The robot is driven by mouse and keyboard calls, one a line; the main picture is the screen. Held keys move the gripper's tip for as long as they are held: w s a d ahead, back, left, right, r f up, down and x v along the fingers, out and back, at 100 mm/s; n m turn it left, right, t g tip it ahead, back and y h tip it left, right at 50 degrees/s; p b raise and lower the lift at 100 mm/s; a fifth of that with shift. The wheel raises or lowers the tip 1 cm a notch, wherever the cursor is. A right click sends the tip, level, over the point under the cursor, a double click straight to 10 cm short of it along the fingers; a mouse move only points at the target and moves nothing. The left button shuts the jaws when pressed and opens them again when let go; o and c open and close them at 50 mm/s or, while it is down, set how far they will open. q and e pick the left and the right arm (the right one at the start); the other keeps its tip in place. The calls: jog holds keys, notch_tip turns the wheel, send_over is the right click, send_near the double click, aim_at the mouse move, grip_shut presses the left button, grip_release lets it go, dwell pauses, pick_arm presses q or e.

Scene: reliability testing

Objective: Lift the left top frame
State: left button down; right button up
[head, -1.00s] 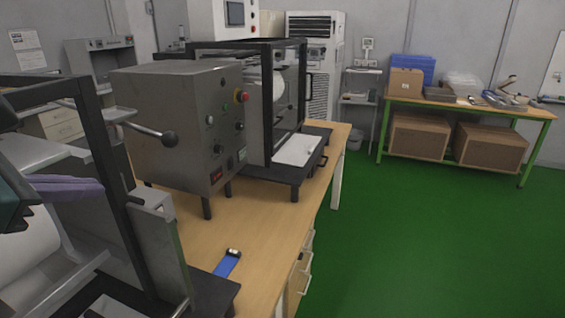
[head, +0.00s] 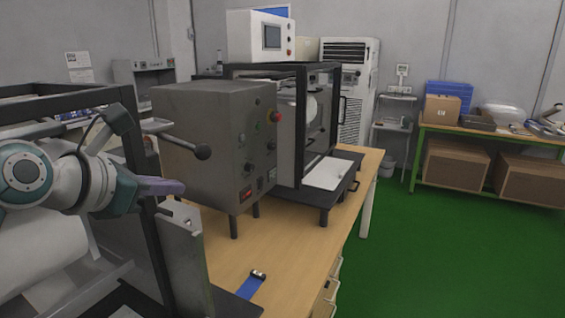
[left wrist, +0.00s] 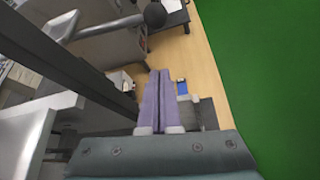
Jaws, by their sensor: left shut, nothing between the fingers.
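The dark top frame (head: 138,130) of the machine at the left stands upright, its black bars reaching above the white roller. My left gripper (head: 180,187) has purple fingers and is at this frame, beside its near black upright and above a grey metal plate (head: 187,255). In the left wrist view, the purple fingers (left wrist: 160,80) lie together with nothing between them. The black frame bar (left wrist: 70,58) runs diagonally to their left, apart from the fingertips. My right gripper is in neither view.
A grey control box (head: 205,140) with a ball-ended lever (head: 200,150) stands just beyond the gripper. A blue strap (head: 250,285) lies on the wooden table (head: 290,250). Green floor (head: 440,260) is clear at the right.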

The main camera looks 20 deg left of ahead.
pick_arm(q)
jog(key=shift+w+d+r+p, duration=0.1)
jog(key=shift+w+r+p, duration=0.25)
jog(key=shift+w, duration=0.4)
jog(key=shift+w+d+r+p, duration=0.2)
jog(key=shift+w+p, duration=0.15)
jog(key=shift+w, duration=0.45)
jog(key=shift+w+d+r+p, duration=0.1)
jog(key=shift+w+r+p, duration=0.25)
jog(key=shift+w, duration=0.4)
